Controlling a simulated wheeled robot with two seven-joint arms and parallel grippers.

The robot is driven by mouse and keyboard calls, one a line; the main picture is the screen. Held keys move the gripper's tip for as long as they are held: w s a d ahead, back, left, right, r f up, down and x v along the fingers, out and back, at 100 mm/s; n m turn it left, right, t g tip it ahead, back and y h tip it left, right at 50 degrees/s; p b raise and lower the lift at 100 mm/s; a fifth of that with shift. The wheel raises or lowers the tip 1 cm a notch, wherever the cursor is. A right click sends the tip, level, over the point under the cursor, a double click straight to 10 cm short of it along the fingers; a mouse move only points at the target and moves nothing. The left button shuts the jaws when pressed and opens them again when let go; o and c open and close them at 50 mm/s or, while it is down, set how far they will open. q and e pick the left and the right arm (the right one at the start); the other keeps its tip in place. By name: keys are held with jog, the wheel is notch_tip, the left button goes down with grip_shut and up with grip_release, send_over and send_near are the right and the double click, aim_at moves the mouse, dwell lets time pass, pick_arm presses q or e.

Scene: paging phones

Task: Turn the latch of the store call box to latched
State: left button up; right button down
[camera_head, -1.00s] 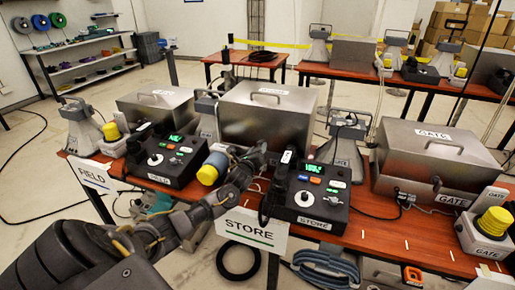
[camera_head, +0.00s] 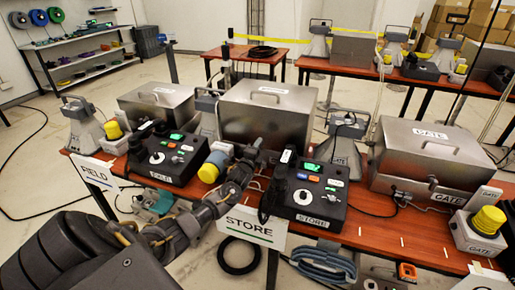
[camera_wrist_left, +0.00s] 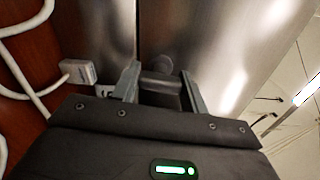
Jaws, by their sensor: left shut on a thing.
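The store call box (camera_head: 265,120) is a closed steel box with a lid handle, behind the STORE sign in the head view. Its brushed metal front also shows in the left wrist view (camera_wrist_left: 215,45). My left gripper (camera_head: 257,152) is at the lower front of this box. In the left wrist view its two fingers (camera_wrist_left: 162,88) are shut on a small grey latch (camera_wrist_left: 160,86) against the metal. The arm and gripper hide the latch in the head view, and its exact angle is hard to tell. My right gripper is not in view.
The black STORE console (camera_head: 308,192) stands just right of my gripper, with a handset beside it. A yellow-capped beacon (camera_head: 213,165) is close on the left. The gate box (camera_head: 425,155) stands farther right. A white cable (camera_wrist_left: 20,75) runs near the wrist.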

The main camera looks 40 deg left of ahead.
pick_arm(q)
jog(key=shift+n, duration=0.6)
jog(key=o, duration=1)
jog(key=shift+s, duration=0.1)
jog(key=v, duration=1)
jog(key=shift+s+d, duration=0.15)
jog(key=shift+s, duration=0.15)
